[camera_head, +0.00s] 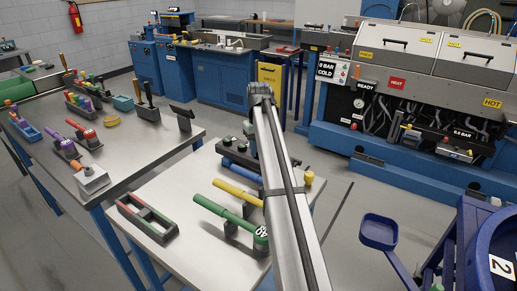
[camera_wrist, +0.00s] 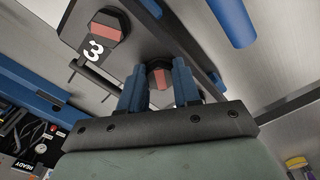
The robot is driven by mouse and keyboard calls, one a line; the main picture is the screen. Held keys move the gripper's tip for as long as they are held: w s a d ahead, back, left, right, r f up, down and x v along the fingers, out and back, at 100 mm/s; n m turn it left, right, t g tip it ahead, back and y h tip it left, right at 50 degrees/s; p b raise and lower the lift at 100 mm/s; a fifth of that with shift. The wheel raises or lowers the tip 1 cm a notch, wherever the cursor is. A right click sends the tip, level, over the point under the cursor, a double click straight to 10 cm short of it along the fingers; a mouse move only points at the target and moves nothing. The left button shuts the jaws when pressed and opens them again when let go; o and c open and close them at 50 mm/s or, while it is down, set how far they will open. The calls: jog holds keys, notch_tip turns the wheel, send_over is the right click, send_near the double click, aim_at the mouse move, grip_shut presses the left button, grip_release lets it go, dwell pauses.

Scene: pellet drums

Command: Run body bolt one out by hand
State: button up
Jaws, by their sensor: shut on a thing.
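In the wrist view my gripper (camera_wrist: 160,82) has its two blue fingers on either side of a dark bolt head with a red face (camera_wrist: 161,73). The fingers are shut on this bolt head. No number shows beside it, so I cannot tell which bolt it is. A second dark hex bolt head with a red face (camera_wrist: 106,27) stands on the same dark body (camera_wrist: 140,38), beside a white label 3 (camera_wrist: 94,50). In the camera_head view my arm crosses the near table and my gripper is hidden.
The near steel table (camera_head: 185,185) carries a green bar (camera_head: 222,211), a yellow bar (camera_head: 238,192) and a dark tray with red and green edges (camera_head: 147,217). A second table (camera_head: 60,115) at left holds several coloured tools. Blue machines line the back. A blue scoop-shaped pan (camera_head: 378,231) stands at right.

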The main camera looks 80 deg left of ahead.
jog(key=n, duration=0.4)
jog(key=shift+f+n, duration=0.15)
jog(key=shift+n, duration=0.15)
jog(key=shift+w+n, duration=0.1)
jog(key=shift+n, duration=2.2)
jog(key=o, duration=1)
jog(key=shift+o, duration=0.2)
jog(key=shift+a, duration=0.1)
notch_tip(320, 180, up, 14)
